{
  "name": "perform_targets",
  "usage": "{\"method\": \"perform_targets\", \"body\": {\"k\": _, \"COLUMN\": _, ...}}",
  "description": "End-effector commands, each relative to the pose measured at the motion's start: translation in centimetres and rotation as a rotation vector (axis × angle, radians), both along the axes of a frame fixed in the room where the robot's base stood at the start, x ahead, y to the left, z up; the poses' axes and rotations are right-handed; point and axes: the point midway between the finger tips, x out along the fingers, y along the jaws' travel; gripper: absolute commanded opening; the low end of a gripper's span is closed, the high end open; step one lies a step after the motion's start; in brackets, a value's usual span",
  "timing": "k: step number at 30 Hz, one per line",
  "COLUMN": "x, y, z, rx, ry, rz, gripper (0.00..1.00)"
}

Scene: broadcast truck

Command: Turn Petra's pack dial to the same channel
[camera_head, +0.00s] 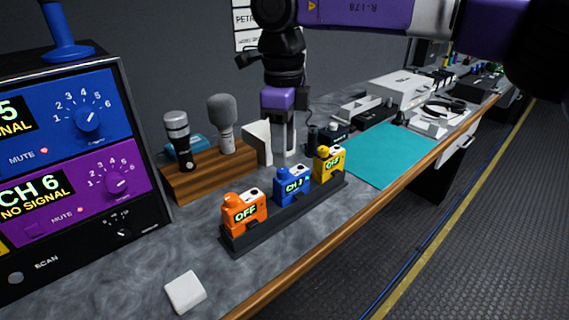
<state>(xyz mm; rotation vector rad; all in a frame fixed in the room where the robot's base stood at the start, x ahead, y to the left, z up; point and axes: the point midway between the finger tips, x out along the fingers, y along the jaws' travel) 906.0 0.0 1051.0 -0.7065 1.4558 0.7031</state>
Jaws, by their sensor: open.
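Three belt packs stand in a row on a dark rack (290,214): an orange pack (245,213) reading OFF, a blue pack (292,186) with a CH display whose number is hard to read, and a yellow pack (329,165) whose display is too small to read surely. Each has small controls on top. I cannot tell which pack is Petra's. At left, the receiver has a blue panel (60,118) ending in 5 and a purple panel (97,192) reading CH 6, both NO SIGNAL. My gripper (283,138) is open and empty, pointing down behind the blue pack.
A wooden block (200,180) holds two microphones behind the packs. A white square piece (185,292) lies in front. A teal mat (385,155) lies at right, with boxes and headphones beyond. A partly hidden wall sheet (245,20) begins PET.

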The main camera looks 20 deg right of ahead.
Motion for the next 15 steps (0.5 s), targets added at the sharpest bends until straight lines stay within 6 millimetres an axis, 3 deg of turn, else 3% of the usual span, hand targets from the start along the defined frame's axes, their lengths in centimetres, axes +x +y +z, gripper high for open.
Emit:
{"method": "perform_targets", "body": {"k": 6, "x": 0.0, "y": 0.0, "z": -3.2, "rx": 0.002, "ry": 0.001, "rz": 0.0, "gripper": 0.46}}
{"method": "perform_targets", "body": {"k": 15, "x": 0.0, "y": 0.1, "z": -4.4, "rx": 0.002, "ry": 0.0, "rz": 0.0, "gripper": 0.46}}
